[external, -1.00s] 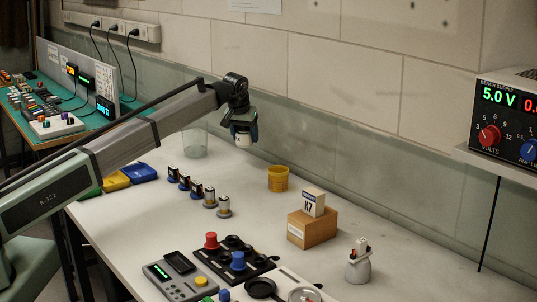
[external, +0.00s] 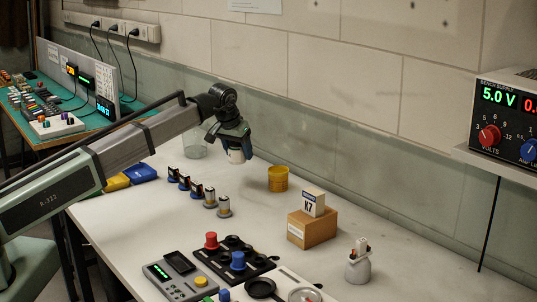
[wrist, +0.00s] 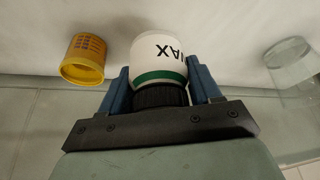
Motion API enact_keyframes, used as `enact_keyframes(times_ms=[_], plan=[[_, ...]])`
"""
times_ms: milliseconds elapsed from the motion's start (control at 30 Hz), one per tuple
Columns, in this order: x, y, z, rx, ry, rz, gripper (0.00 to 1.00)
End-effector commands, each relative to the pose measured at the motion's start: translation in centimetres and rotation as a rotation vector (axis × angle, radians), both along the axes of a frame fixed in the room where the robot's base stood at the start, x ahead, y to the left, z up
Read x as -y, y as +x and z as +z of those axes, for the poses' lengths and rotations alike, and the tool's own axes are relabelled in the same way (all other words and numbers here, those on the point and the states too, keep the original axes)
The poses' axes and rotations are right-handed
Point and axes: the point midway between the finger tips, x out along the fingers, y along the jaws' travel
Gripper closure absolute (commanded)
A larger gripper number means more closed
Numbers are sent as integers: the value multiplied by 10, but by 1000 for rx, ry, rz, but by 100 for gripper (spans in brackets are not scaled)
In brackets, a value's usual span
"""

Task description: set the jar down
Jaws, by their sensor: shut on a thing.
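The jar (wrist: 158,58) is white with a green band, dark lettering and a black lid. My gripper (wrist: 160,84) is shut on it near the lid, with one blue finger on each side. In the external view my gripper (external: 235,142) points down and the white jar (external: 237,156) shows below the fingers. The jar hangs over the back part of the white bench (external: 330,262), between the clear beaker and the yellow tub. I cannot tell whether its base touches the bench.
The yellow tub (external: 278,180) stands right of the jar, the clear beaker (external: 192,148) to its left. Several small upright parts (external: 197,190) stand in a row in front. A cardboard box (external: 312,228) is farther right. The wall runs close behind.

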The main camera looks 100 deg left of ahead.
Motion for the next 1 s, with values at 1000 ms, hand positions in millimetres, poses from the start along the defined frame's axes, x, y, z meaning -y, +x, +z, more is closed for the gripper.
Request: enact_keyframes(times_ms=[1000], plan=[[-1, 0, -76, 0, 0, 1, 73]])
